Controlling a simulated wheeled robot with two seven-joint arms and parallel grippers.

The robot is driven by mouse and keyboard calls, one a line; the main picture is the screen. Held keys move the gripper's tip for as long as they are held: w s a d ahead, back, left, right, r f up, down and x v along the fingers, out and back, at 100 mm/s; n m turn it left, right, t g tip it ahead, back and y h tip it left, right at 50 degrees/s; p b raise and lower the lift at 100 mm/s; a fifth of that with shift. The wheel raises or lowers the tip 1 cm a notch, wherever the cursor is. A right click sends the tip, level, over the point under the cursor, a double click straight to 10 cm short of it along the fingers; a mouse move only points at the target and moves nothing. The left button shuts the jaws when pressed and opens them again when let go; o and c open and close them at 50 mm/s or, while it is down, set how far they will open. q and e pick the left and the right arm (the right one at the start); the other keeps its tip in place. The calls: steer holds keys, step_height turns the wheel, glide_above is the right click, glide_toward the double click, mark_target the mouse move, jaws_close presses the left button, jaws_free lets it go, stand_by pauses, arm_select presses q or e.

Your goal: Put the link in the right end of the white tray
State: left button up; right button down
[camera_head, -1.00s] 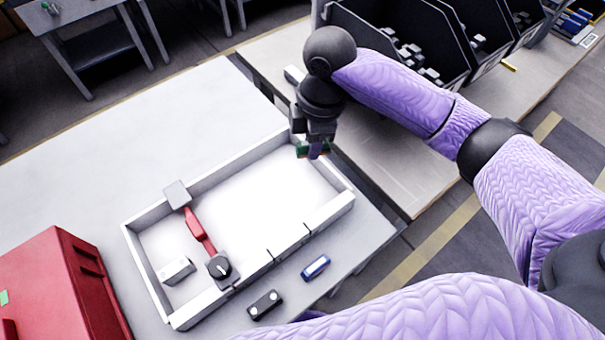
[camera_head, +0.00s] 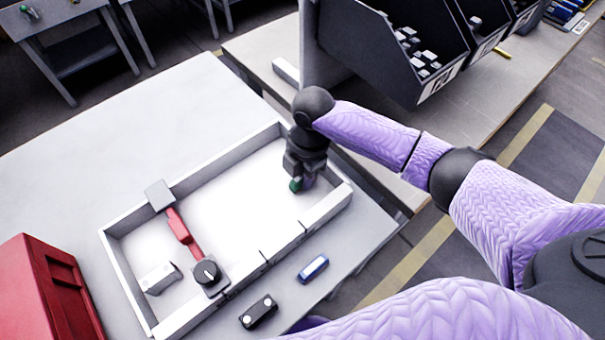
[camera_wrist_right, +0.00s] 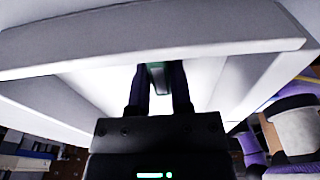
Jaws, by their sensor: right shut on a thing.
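The white tray (camera_head: 120,265) lies on the light table, its long sides running from lower left to upper right. My right gripper (camera_head: 298,184) is inside the right end of the tray, pointing down. It is shut on a small green part, which I take to be the link (camera_head: 295,185). The link also shows between the two dark fingers in the right wrist view (camera_wrist_right: 158,78). Most of it is hidden by the fingers, and I cannot tell whether it touches the tray floor. My left gripper is not in view.
A red tool with a black knob (camera_head: 207,273) and a white block (camera_head: 160,278) are at the tray's left end. A blue piece (camera_head: 313,268) and a black piece (camera_head: 258,311) lie in front of the tray. A red box (camera_head: 45,295) stands at left. Dark bins (camera_head: 385,50) stand behind.

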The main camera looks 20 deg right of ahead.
steer(key=c, duration=0.6)
jaws_free()
steer(key=shift+f, duration=0.1)
steer(key=shift+o, duration=0.3)
arm_select(q)
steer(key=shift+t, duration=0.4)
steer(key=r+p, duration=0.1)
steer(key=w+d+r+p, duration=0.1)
steer(key=p, duration=0.1)
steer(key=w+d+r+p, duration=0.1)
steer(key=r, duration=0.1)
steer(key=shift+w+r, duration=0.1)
arm_select(e)
step_height(320, 180, up, 12)
steer(key=d, duration=0.1)
steer(key=shift+w+d, duration=0.2)
steer(key=shift+w, duration=0.05)
